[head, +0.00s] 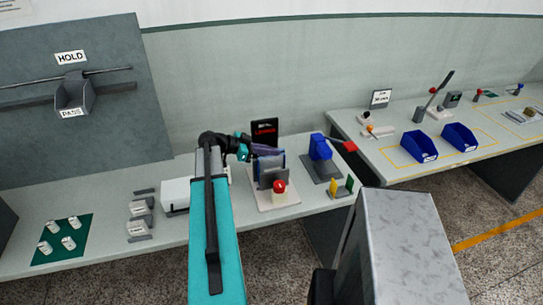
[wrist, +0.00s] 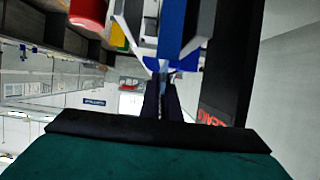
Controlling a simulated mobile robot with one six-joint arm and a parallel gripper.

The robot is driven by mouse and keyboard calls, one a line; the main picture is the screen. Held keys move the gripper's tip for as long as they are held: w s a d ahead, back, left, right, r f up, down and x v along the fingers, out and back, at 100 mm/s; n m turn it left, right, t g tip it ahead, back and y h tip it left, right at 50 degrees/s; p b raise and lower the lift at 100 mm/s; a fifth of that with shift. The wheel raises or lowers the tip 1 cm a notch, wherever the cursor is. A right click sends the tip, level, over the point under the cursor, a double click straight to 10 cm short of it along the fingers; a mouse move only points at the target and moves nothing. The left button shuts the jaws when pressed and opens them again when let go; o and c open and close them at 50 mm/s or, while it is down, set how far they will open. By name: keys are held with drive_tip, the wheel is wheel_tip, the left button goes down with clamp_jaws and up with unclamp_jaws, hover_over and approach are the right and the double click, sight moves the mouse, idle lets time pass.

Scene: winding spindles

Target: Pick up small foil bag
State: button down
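No small foil bag can be told for sure. Blue-grey upright pieces (head: 265,165) stand in a grey holder on a pale base beside the red button; I cannot tell whether one is the bag. My gripper (head: 282,152) reaches rightward just above and behind them, its dark purple fingers in front of the black sign. In the wrist view my gripper (wrist: 162,74) points away, with its dark fingers close together. Blue and pale parts (wrist: 172,40) lie right at and beyond the fingertips; contact is unclear.
A red button (head: 279,186) stands at the base's front. A blue device with a red end (head: 322,148) is to the right. A black sign (head: 264,132) stands behind. A white box (head: 176,195) and green mat with several white cylinders (head: 85,222) are left. Blue bins (head: 419,147) sit on the right table.

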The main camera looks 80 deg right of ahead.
wheel_tip(320, 180, up, 18)
drive_tip(key=b, duration=0.5)
drive_tip(key=shift+f+b, duration=0.15)
drive_tip(key=shift+b, duration=0.25)
idle(0.7)
